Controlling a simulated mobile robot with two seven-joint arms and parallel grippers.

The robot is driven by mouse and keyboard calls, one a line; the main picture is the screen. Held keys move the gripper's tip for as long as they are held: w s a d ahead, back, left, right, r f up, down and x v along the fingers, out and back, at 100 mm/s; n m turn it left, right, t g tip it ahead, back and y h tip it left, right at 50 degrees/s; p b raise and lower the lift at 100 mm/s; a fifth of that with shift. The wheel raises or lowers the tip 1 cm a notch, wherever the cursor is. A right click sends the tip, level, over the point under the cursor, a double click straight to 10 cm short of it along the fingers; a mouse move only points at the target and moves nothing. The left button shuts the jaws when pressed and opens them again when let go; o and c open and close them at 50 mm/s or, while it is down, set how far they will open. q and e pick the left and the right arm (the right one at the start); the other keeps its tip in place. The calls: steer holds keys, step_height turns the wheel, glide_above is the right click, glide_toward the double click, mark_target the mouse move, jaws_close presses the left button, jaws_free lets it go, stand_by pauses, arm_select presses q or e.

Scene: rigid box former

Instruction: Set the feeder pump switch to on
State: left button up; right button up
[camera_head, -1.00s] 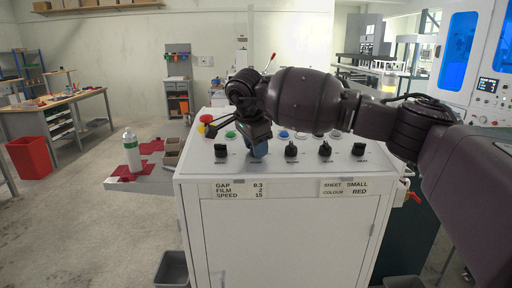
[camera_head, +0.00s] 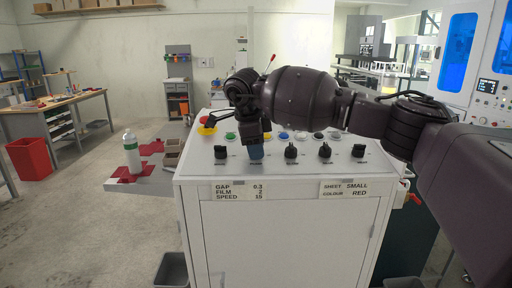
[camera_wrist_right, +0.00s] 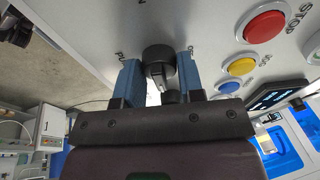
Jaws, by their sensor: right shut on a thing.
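The white control console (camera_head: 290,240) stands in front of me, with a row of black rotary switches along the front of its top. My right gripper (camera_head: 256,152) points down at the second switch place from the left. In the right wrist view its two blue fingers (camera_wrist_right: 160,72) are shut on a black rotary switch (camera_wrist_right: 158,54), one finger on each side. Small labels beside that switch are too small to read surely, so I cannot tell which switch it is by name or its setting. In the head view the gripper hides it. My left gripper is not in view.
Other black switches (camera_head: 291,151) stand to both sides of the gripper. Behind them are coloured buttons, including a green one (camera_head: 230,135) and a blue one (camera_head: 284,135). A red button (camera_wrist_right: 265,26) and a yellow one (camera_wrist_right: 241,67) show near the gripper in the wrist view.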

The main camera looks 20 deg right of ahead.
mark_target(249, 163)
stand_by(0.3)
steer(key=o, duration=0.9)
steer(key=b+v, duration=0.1)
steer(key=v, duration=1)
steer(key=shift+f, duration=0.15)
